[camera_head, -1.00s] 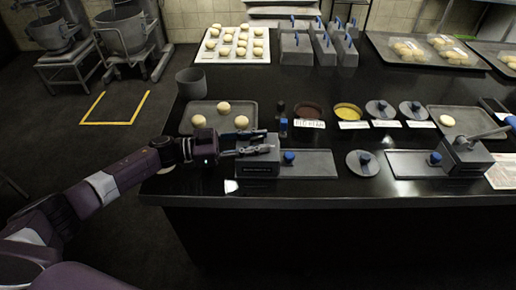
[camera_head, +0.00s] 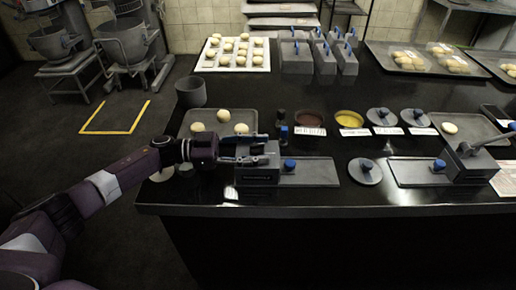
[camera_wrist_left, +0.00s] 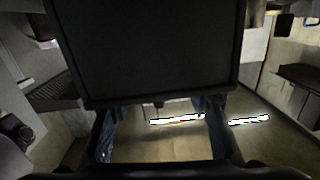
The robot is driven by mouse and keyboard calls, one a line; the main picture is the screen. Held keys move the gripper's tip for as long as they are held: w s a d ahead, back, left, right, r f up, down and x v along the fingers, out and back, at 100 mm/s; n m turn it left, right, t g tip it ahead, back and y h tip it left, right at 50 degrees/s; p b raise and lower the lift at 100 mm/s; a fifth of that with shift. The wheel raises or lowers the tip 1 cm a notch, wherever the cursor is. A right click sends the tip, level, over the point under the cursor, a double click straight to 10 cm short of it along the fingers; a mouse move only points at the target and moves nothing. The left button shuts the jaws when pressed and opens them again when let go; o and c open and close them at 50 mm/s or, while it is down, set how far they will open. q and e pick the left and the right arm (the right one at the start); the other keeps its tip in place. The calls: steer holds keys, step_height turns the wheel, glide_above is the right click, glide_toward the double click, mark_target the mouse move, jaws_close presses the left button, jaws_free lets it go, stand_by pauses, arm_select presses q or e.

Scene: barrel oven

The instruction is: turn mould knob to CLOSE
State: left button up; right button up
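A dark grey box-shaped mould unit (camera_head: 257,176) stands near the counter's front edge, with a flat grey plate (camera_head: 315,172) and a blue knob (camera_head: 288,165) at its right. My left gripper (camera_head: 250,148) is at the top of this unit, its two fingers apart. In the left wrist view the fingers (camera_wrist_left: 162,135) are spread, and a large dark block (camera_wrist_left: 150,50) fills the upper middle. No contact or marking on a mould knob can be made out. A similar unit (camera_head: 472,166) with a raised lever stands at the right. My right gripper is not in view.
A tray with dough balls (camera_head: 188,120) and a grey pot (camera_head: 190,91) lie behind my left gripper. A round lid (camera_head: 365,172) and bowls of brown (camera_head: 308,119) and yellow (camera_head: 349,119) stuff stand to the right.

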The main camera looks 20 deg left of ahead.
mark_target(258, 144)
arm_select(q)
steer(key=shift+r, duration=0.1)
step_height(258, 144, up, 10)
steer(key=shift+f, duration=0.1)
stand_by(0.5)
